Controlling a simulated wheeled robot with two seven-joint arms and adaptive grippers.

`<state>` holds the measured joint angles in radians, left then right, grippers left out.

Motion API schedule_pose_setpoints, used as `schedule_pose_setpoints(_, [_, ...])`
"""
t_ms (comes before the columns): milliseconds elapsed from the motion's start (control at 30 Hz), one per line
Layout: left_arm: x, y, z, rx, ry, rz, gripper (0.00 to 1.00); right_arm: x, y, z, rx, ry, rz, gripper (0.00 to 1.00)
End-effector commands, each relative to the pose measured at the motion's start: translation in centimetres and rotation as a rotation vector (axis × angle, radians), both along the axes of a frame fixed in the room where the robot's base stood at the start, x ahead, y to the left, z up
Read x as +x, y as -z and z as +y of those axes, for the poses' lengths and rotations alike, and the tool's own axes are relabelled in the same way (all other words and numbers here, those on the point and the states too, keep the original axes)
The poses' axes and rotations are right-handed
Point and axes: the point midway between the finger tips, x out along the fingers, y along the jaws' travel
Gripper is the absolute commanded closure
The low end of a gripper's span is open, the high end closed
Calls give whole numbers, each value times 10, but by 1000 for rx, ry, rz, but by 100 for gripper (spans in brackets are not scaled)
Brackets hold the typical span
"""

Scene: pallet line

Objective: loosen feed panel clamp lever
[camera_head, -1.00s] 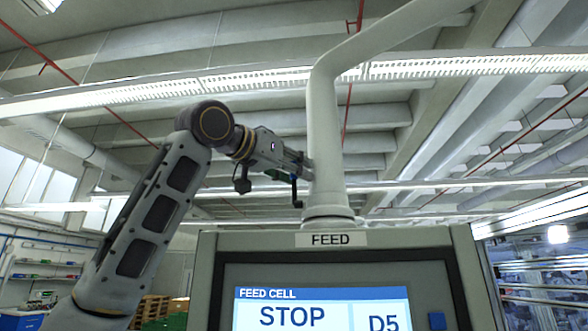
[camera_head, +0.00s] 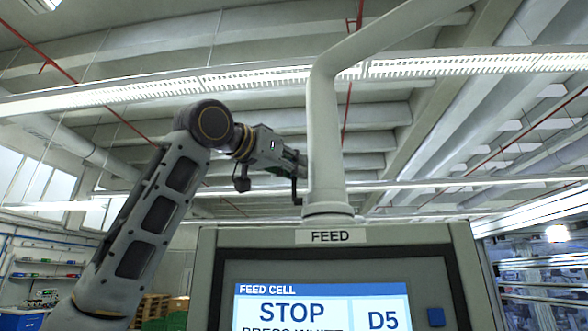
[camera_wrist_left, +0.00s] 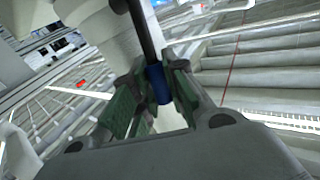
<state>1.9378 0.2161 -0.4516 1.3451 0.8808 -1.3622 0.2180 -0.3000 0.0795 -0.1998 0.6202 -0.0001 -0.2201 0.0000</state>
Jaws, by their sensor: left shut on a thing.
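The black clamp lever (camera_head: 296,190) hangs beside the left side of the pale support post, just above the feed panel (camera_head: 460,262). In the left wrist view the lever is a dark rod (camera_wrist_left: 144,32) with a blue sleeve (camera_wrist_left: 157,85). My left gripper (camera_head: 294,163) reaches it from the left. Its green-padded fingers (camera_wrist_left: 155,95) stand on both sides of the blue sleeve and are shut on it. The lever's joint with the post is partly hidden by the gripper. My right gripper is not in view.
The pale post (camera_head: 325,150) rises from the panel top and bends to the upper right. The panel screen (camera_head: 320,305) reads FEED CELL, STOP and D5. Shelves (camera_head: 45,270) stand far left. Open air surrounds my left arm.

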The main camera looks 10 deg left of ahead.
Motion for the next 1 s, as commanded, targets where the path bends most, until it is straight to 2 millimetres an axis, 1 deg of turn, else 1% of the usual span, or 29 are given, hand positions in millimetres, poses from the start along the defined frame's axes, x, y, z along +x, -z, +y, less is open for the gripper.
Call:
schedule_pose_setpoints(367, [-12, 5, 1, -3, 0, -151, 100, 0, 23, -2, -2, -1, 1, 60])
schedule_pose_setpoints(700, [-25, 12, 1, -3, 0, -342, 100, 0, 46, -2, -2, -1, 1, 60])
schedule_pose_setpoints(1000, [-35, 18, 1, -3, 0, -495, 100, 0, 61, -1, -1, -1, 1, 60])
